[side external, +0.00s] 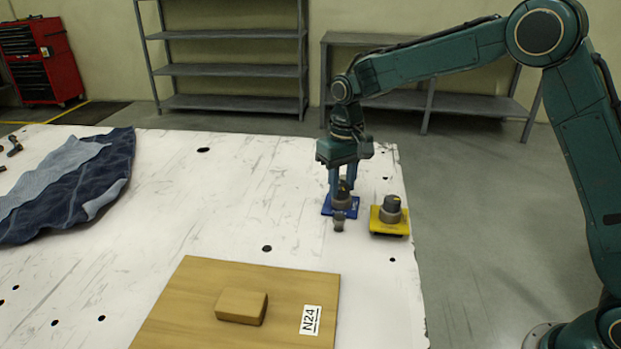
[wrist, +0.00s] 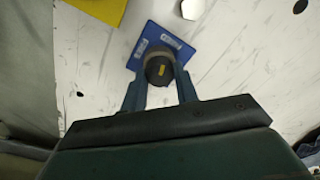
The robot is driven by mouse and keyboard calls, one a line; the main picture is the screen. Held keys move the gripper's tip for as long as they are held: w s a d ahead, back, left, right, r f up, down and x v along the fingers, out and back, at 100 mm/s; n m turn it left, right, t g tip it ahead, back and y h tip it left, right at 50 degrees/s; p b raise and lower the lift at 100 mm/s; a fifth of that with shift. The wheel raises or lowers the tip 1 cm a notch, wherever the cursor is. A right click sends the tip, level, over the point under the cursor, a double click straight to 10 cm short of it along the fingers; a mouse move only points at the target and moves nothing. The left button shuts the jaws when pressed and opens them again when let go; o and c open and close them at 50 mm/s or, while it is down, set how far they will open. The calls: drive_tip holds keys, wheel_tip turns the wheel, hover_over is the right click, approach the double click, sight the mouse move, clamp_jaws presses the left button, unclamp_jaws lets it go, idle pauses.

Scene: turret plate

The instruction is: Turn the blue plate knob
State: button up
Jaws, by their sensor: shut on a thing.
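The blue plate (side external: 326,207) lies on the white table near its right edge, with a dark knob (side external: 342,195) on it. In the wrist view the blue plate (wrist: 143,55) shows white labels, and the dark knob (wrist: 160,70) carries a yellow mark. My gripper (side external: 343,190) points straight down over the plate and is shut on the knob, one finger on each side. In the wrist view my gripper (wrist: 160,84) has its fingers around the knob, which partly covers the plate.
A yellow plate (side external: 389,228) with another dark knob (side external: 391,206) sits just right. A wooden board (side external: 180,315) with a block (side external: 241,306) lies nearer. Blue cloth (side external: 70,190) lies left; mid-table is clear.

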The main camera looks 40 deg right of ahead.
sight(343, 186)
drive_tip(key=shift+m, duration=1.2)
drive_tip(key=o, duration=1)
drive_tip(key=shift+r, duration=0.15)
wheel_tip(343, 186, up, 14)
drive_tip(key=shift+d+f, duration=0.1)
drive_tip(key=shift+f, duration=0.15)
drive_tip(key=shift+s+r, duration=0.1)
